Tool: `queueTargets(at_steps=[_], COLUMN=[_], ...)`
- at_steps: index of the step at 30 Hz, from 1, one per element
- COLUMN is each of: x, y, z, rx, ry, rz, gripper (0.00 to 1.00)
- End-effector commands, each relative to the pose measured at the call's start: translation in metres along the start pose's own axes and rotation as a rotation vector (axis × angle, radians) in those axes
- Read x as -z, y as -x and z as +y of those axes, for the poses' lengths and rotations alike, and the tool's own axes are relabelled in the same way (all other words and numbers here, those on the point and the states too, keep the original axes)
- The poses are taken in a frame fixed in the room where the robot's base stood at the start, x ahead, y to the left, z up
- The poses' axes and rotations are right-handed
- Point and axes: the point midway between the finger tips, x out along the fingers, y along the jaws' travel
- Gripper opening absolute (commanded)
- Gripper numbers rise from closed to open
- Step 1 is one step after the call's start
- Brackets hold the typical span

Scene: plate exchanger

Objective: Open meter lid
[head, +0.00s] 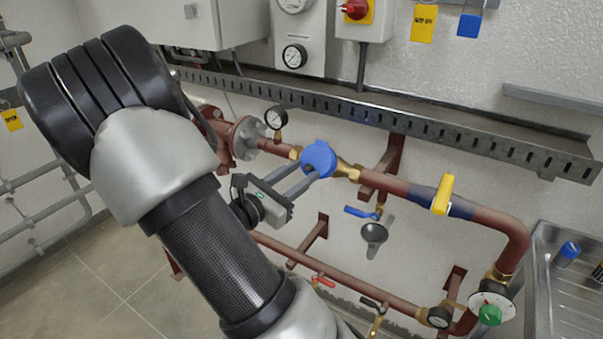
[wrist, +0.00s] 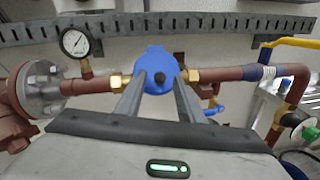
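The blue water meter (head: 318,155) sits in the red-brown pipe between brass fittings, and it also shows in the wrist view (wrist: 157,59). Its round blue lid looks closed, with a small tab at the top edge. A small dark round part (wrist: 160,78) shows on its face, partly below the lid's middle. My gripper (head: 310,173) is at the meter's front, and its two grey fingers show in the wrist view (wrist: 161,82). They are open with a gap, one on each side of the dark part. I cannot tell whether the fingertips touch the meter.
A pressure gauge (head: 276,119) stands on the pipe left of the meter. A perforated cable tray (head: 400,117) runs above. A yellow valve handle (head: 443,194) is to the right. A sink (head: 560,285) is at right.

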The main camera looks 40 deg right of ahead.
Motion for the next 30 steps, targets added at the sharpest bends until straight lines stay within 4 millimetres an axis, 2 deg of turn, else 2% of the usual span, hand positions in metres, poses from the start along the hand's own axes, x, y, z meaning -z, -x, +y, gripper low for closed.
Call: queueTargets(at_steps=[4, 11, 18, 30], x=[0.0003, 0.0002, 0.0001, -0.0068], y=[-0.007, -0.0076, -0.0074, -0.0064], z=[0.0004, 0.0004, 0.0003, 0.001], rx=[-0.001, -0.001, -0.001, 0.005], ry=[0.0, 0.0, 0.0, 0.002], rz=[0.001, 0.001, 0.001, 0.027], gripper=[0.35, 0.35, 0.0, 0.0])
